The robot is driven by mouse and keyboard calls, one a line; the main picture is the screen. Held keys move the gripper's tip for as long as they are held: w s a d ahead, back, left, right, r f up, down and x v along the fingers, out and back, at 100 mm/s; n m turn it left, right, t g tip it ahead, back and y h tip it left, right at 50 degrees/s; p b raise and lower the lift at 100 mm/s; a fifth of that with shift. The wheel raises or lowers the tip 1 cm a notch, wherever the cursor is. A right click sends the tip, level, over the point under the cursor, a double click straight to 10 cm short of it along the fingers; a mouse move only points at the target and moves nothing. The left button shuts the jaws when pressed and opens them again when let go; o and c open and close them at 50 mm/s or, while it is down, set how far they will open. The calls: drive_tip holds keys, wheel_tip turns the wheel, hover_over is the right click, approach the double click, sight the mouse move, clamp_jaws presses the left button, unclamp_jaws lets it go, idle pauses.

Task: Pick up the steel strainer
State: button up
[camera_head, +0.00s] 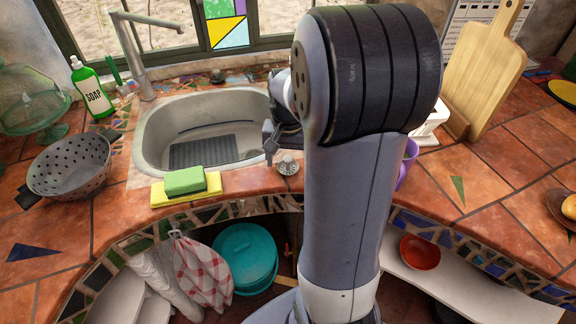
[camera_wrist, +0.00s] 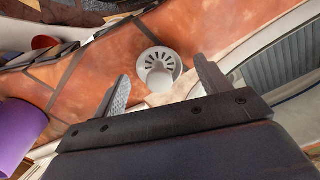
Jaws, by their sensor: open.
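The steel strainer (camera_head: 288,165) is a small round sink strainer with slots and a centre knob. It lies on the terracotta counter at the front right edge of the sink. In the wrist view the strainer (camera_wrist: 155,60) shows between and beyond my fingertips, its knob facing the camera. My gripper (camera_wrist: 161,70) is open, one finger to each side of it in the picture, with nothing between them. In the head view my gripper (camera_head: 270,142) is just above and behind the strainer, partly hidden by my arm. I cannot tell whether a finger touches it.
The sink (camera_head: 150,150) is just left of the strainer. A green sponge (camera_head: 185,181) on a yellow cloth (camera_head: 160,196) lies at its front rim. A purple cup (camera_head: 406,165) stands to the right. A perforated colander (camera_head: 70,165) and soap bottle (camera_head: 92,90) are farther left.

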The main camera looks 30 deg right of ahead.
drive_tip(key=shift+c, duration=0.4)
drive_tip(key=c, duration=1)
